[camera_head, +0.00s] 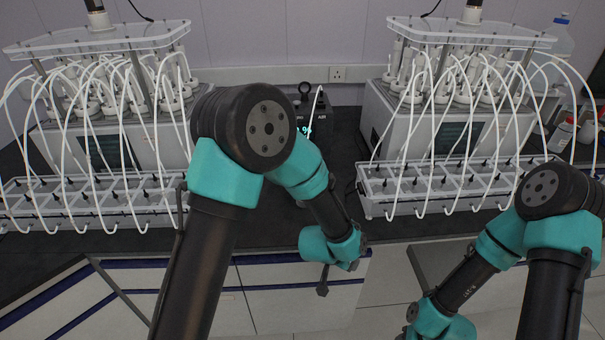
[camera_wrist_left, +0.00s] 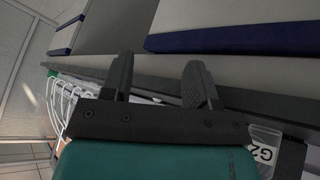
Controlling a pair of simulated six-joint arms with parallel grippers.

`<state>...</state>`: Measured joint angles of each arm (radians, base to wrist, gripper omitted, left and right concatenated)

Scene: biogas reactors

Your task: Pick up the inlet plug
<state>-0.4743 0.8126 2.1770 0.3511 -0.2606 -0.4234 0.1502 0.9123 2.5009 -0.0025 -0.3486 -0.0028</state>
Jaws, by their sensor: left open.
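I cannot make out an inlet plug for certain in either view. White tubes (camera_head: 432,110) run from the two reactor units down to white compartment trays, the left tray (camera_head: 100,222) and the right tray (camera_head: 455,205). A dark device with a lit display (camera_head: 304,128) stands between the units, partly hidden behind my left arm. My left gripper (camera_wrist_left: 158,82) is open and empty, its two dark fingers apart. In the head view it shows only as a small dark part (camera_head: 323,281) in front of the bench edge. My right gripper is outside the frame.
The left reactor unit (camera_head: 170,130) and right reactor unit (camera_head: 385,118) stand on the dark bench. Bottles (camera_head: 562,134) stand at the far right. The bench front has white and blue cabinets (camera_head: 290,282). Bare bench top (camera_head: 425,227) shows in front of the right tray.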

